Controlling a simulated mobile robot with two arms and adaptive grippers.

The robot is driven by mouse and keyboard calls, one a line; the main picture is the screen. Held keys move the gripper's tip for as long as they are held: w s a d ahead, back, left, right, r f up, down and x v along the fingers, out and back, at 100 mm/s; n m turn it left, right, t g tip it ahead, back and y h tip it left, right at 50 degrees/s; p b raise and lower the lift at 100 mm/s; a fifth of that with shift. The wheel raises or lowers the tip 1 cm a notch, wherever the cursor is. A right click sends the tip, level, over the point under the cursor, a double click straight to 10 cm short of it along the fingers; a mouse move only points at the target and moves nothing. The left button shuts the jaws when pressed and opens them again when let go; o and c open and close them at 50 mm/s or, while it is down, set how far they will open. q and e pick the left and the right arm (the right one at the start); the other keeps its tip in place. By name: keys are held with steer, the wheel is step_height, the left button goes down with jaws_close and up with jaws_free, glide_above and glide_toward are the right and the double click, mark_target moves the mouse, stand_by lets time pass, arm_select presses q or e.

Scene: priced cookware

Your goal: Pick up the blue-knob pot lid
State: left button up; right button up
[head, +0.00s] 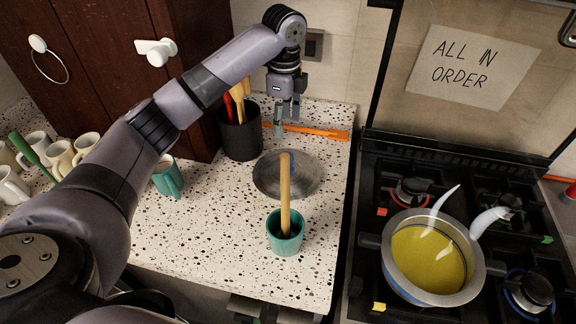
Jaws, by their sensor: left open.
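A round grey metal pot lid (262,178) lies on the speckled counter in the head view. A bit of blue shows at its middle, beside the top of a wooden stick that hides most of the knob. My left gripper (287,119) points down over the counter just behind the lid. It is open and empty, apart from the lid. My right gripper is not in view.
A teal cup (284,240) with the wooden stick (285,195) upright stands in front of the lid. A dark utensil holder (240,138) stands left of my gripper, and an orange-handled tool (325,133) lies behind the lid. The stove, with a pot (478,281), is at right.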

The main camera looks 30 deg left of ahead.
arm_select(q)
step_height(320, 180, down, 4)
steer(key=shift+s+r+p, duration=0.1)
steer(key=shift+s+p, duration=0.05)
steer(key=shift+p, duration=0.3)
steer(key=f+p, duration=0.1)
steer(key=f, duration=0.3)
steer(key=shift+w+f, duration=0.1)
steer(key=shift+w, duration=0.1)
steer(key=shift+f, duration=0.3)
steer(key=shift+s+d+f+p, duration=0.1)
steer(key=shift+f+p, duration=0.4)
steer(key=shift+f, duration=0.05)
step_height(320, 180, down, 4)
steer(key=shift+d+r+p, duration=0.15)
steer(key=shift+r+p, duration=0.05)
steer(key=shift+p, duration=0.45)
steer(key=shift+f, duration=0.3)
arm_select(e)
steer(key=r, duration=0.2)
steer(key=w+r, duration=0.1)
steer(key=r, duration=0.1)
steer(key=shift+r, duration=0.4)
arm_select(q)
steer(key=shift+c, duration=0.4)
